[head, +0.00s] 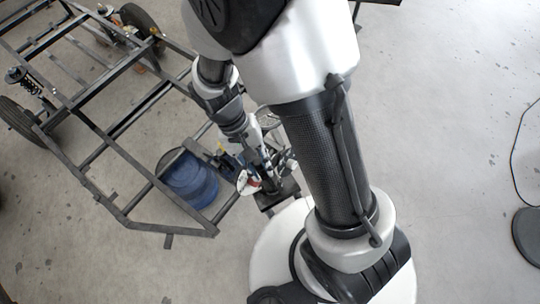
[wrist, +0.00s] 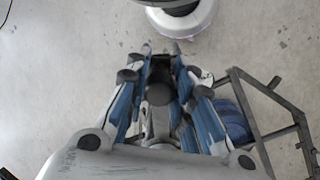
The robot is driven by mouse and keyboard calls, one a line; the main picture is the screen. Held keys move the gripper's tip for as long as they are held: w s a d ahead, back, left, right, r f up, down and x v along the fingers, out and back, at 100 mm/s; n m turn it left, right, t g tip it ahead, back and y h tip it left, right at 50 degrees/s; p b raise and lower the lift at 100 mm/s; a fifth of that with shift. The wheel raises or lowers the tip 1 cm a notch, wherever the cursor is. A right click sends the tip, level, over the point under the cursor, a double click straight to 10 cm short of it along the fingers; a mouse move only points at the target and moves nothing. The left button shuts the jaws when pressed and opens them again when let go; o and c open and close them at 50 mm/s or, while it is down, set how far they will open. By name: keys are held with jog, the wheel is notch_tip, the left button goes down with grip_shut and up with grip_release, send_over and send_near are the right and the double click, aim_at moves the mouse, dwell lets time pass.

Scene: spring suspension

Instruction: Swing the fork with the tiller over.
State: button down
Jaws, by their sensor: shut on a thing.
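My gripper (wrist: 162,50) points away from the wrist camera, its blue-grey fingers closed around a dark part that I take to be the tiller (wrist: 160,66). In the head view my gripper (head: 266,178) is low beside the front corner of the frame, just above a dark flat piece (head: 285,194). The fingers and forearm hide most of the tiller. I cannot clearly make out the fork; it is small and mostly covered by my gripper in the head view.
A dark metal tube frame (head: 112,138) with wheels (head: 22,122) stretches to the left. A blue drum (head: 188,180) stands inside its near corner, close to my gripper; it also shows in the wrist view (wrist: 230,118). The concrete floor (head: 445,110) at the right is mostly clear.

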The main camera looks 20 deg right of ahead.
jog(key=shift+s+a+f+m, duration=0.1)
jog(key=shift+a+f+m, duration=0.1)
jog(key=shift+a+m, duration=0.55)
jog(key=shift+a+f+m, duration=0.2)
jog(key=shift+a+m, duration=0.25)
jog(key=shift+a, duration=0.5)
jog(key=c, duration=1.4)
grip_release()
jog(key=shift+o, duration=0.2)
jog(key=v, duration=1.2)
